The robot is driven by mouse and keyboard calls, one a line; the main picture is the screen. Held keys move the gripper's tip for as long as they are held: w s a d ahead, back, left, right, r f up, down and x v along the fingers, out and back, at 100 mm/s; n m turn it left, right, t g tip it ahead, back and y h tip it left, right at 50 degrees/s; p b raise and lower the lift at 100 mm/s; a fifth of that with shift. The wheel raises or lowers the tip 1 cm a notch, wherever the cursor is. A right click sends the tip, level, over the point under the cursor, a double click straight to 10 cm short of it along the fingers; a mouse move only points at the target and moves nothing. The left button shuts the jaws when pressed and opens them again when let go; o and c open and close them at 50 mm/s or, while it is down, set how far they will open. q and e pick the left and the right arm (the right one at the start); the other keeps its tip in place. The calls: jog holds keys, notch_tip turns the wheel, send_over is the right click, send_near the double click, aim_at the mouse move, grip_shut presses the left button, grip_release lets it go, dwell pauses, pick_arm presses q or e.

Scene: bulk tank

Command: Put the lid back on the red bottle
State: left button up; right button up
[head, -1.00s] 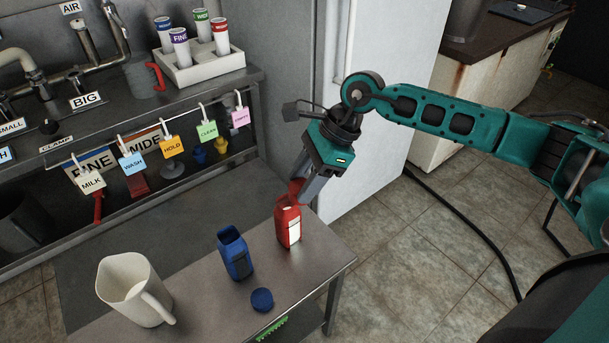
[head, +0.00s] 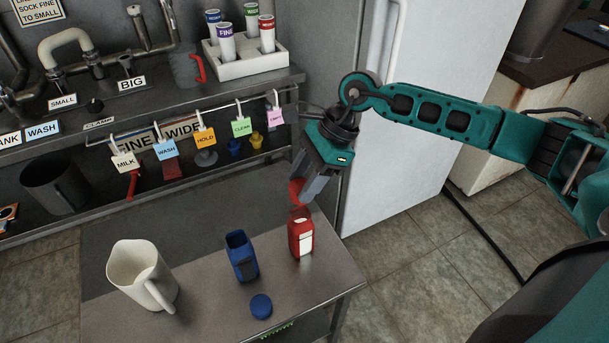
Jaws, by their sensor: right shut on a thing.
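The red bottle (head: 301,238) stands upright on the metal table, with a pale label on its front. My right gripper (head: 304,191) points down just above it and is shut on the red lid (head: 296,189). The lid looks tilted and sits over the bottle's top, slightly to the left. The fingers partly hide the lid, and I cannot tell whether it touches the bottle. My left gripper is not in view.
An open blue bottle (head: 241,257) stands left of the red one, with its blue lid (head: 261,306) lying in front. A white jug (head: 141,275) stands further left. The fridge (head: 405,130) rises close behind my right gripper.

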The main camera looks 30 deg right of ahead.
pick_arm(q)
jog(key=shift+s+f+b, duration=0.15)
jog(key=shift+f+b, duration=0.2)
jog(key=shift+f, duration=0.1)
pick_arm(e)
jog(key=shift+f, duration=0.6)
pick_arm(q)
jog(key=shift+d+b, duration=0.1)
jog(key=shift+b, duration=0.35)
pick_arm(e)
jog(key=shift+f, duration=0.75)
pick_arm(q)
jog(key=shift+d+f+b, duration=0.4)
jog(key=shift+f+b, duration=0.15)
jog(key=shift+b, duration=0.35)
pick_arm(e)
notch_tip(320, 180, down, 3)
jog(key=shift+r, duration=0.2)
pick_arm(q)
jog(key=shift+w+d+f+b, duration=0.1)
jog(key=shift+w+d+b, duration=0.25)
jog(key=shift+b, duration=0.1)
pick_arm(e)
jog(key=shift+f, duration=0.5)
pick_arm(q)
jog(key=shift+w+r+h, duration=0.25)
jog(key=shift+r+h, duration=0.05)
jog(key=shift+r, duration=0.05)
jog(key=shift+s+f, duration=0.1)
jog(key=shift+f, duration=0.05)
